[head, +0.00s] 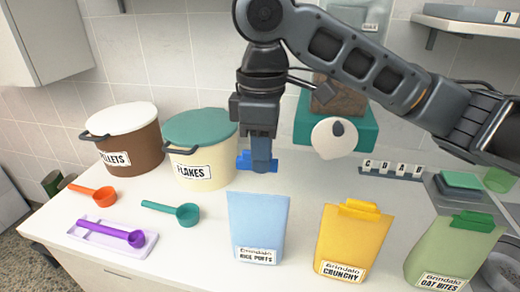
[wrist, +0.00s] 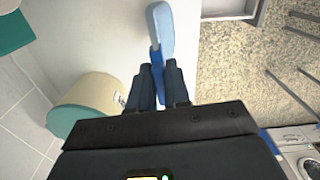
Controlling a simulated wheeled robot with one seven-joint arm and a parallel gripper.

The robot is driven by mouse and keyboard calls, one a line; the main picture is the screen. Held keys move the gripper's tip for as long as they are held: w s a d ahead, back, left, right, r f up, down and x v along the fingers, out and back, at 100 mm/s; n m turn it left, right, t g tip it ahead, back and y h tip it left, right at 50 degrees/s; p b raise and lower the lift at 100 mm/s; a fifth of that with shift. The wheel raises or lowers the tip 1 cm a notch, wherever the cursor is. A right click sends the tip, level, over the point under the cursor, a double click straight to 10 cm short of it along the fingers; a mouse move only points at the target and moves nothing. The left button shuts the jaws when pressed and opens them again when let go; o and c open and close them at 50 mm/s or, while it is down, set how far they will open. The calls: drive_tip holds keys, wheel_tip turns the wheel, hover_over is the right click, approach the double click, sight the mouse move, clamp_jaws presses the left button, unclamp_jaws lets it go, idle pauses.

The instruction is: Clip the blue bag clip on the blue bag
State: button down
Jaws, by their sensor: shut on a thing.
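My gripper (head: 262,150) points down over the counter, behind and above the blue bag. It is shut on the blue bag clip (head: 244,161), which shows at the fingertips. The blue bag (head: 258,218), labelled RICE PUFFS, stands upright on the counter with no clip on its top edge. In the wrist view the clip (wrist: 157,60) sticks out between the fingers (wrist: 160,78). The pale blue bag (wrist: 160,30) appears just beyond it; whether they touch is unclear there. In the head view the clip is apart from the bag.
A yellow bag (head: 350,245) with a yellow clip and a green bag (head: 450,245) with a green clip stand to the right. Brown (head: 130,145) and cream (head: 205,165) tubs stand at the back left. Orange (head: 98,195), teal (head: 185,213) and purple (head: 115,233) scoops lie at left.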

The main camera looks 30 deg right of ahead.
wheel_tip(320, 180, down, 4)
drive_tip(key=b, duration=0.3)
drive_tip(key=shift+r, duration=0.25)
drive_tip(key=shift+f+b, duration=0.35)
drive_tip(key=shift+f, duration=0.55)
drive_tip(key=shift+f+p, duration=0.15)
drive_tip(key=shift+p, duration=0.4)
idle(0.4)
drive_tip(key=shift+f+p, duration=0.3)
drive_tip(key=shift+f, duration=0.65)
idle(2.2)
drive_tip(key=c, duration=1)
unclamp_jaws()
drive_tip(key=shift+o, duration=0.4)
